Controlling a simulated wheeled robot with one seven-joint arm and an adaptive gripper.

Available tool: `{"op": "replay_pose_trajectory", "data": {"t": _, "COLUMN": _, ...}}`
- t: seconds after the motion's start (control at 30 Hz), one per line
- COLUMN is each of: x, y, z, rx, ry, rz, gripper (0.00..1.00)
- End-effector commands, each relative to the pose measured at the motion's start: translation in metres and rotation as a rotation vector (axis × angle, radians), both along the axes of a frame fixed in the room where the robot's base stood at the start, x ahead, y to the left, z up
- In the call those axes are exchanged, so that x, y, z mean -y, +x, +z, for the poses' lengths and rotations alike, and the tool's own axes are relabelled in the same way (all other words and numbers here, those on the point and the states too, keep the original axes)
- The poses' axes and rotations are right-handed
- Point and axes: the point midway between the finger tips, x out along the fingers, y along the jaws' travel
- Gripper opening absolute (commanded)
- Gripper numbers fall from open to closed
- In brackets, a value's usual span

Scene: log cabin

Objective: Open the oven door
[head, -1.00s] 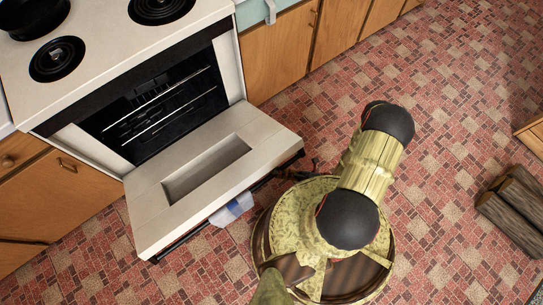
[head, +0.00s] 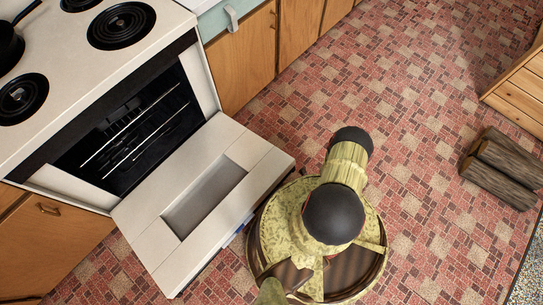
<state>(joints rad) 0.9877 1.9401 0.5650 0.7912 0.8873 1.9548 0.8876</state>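The oven door (head: 253,158) is folded down and lies about level in front of the white stove. Its inner face with a sunken panel points up. The oven cavity (head: 140,125) is open, with wire racks inside. The door's outer edge and handle are mostly hidden by the door and my arm. My arm stands close to the door's right edge. My gripper is not visible; it is hidden below my arm or behind the door.
The stove top (head: 62,50) has black burners, with a dark pan (head: 10,42) at the left edge. Wooden cabinets (head: 245,65) flank the stove. Logs (head: 500,168) lie on the floor at right near a wooden box (head: 525,85). Tiled floor is clear between.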

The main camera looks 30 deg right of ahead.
Motion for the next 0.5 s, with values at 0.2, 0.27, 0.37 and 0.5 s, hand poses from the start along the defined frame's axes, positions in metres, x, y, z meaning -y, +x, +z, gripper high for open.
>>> {"op": "replay_pose_trajectory", "data": {"t": 0.2, "x": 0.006, "y": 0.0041, "z": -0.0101, "rx": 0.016, "ry": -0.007, "rz": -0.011, "gripper": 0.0}}
{"op": "replay_pose_trajectory", "data": {"t": 0.27, "x": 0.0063, "y": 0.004, "z": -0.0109, "rx": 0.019, "ry": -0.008, "rz": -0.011, "gripper": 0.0}}
{"op": "replay_pose_trajectory", "data": {"t": 0.37, "x": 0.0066, "y": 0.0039, "z": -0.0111, "rx": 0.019, "ry": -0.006, "rz": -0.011, "gripper": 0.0}}
{"op": "replay_pose_trajectory", "data": {"t": 0.5, "x": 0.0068, "y": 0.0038, "z": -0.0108, "rx": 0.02, "ry": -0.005, "rz": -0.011, "gripper": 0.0}}
